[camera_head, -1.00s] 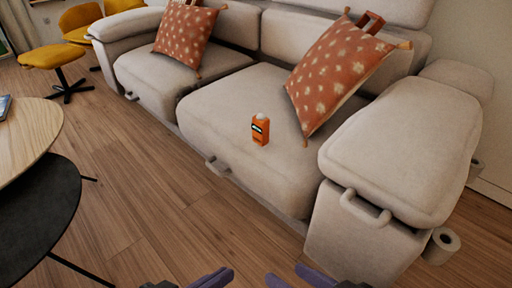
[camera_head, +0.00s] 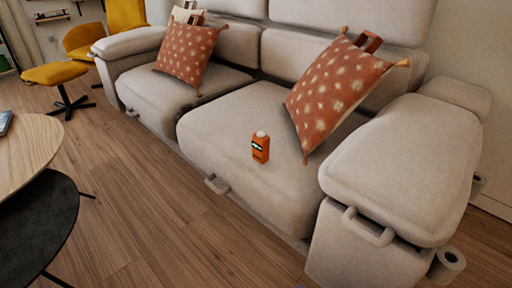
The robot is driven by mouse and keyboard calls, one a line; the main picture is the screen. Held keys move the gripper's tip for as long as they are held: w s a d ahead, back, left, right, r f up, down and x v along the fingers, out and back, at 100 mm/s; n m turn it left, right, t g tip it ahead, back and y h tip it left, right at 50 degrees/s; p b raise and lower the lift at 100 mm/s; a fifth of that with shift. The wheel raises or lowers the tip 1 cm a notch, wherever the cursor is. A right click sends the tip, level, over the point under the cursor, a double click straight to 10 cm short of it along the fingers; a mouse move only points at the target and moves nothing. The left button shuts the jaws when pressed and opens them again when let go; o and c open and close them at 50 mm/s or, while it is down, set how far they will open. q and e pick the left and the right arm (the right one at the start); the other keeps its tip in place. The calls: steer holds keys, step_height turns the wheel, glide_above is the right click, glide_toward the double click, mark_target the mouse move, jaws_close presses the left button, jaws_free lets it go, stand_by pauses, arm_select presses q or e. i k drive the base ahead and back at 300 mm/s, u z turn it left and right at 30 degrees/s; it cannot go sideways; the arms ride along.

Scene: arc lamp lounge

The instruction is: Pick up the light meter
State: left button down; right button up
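The light meter (camera_head: 261,148) is a small orange device with a pale round top and a dark patch on its front. It stands upright on the seat of the beige sofa (camera_head: 215,132), near the front of the right-hand cushion. Nothing touches it. Neither of my grippers can be made out in the head view; only a tiny bluish sliver shows at the bottom edge.
A patterned orange pillow (camera_head: 333,92) leans behind and right of the meter; another pillow (camera_head: 187,55) is at the left. The armrest (camera_head: 405,165) stands at the right. Round tables (camera_head: 22,147) are at the left. The wooden floor (camera_head: 150,215) before the sofa is clear.

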mark_target(260, 142)
steer(key=u, duration=0.5)
steer(key=k, duration=0.6)
steer(key=u, duration=1.1)
steer(key=i, duration=1)
steer(key=z, duration=0.7)
steer(key=i, duration=0.75)
steer(key=z, duration=0.75)
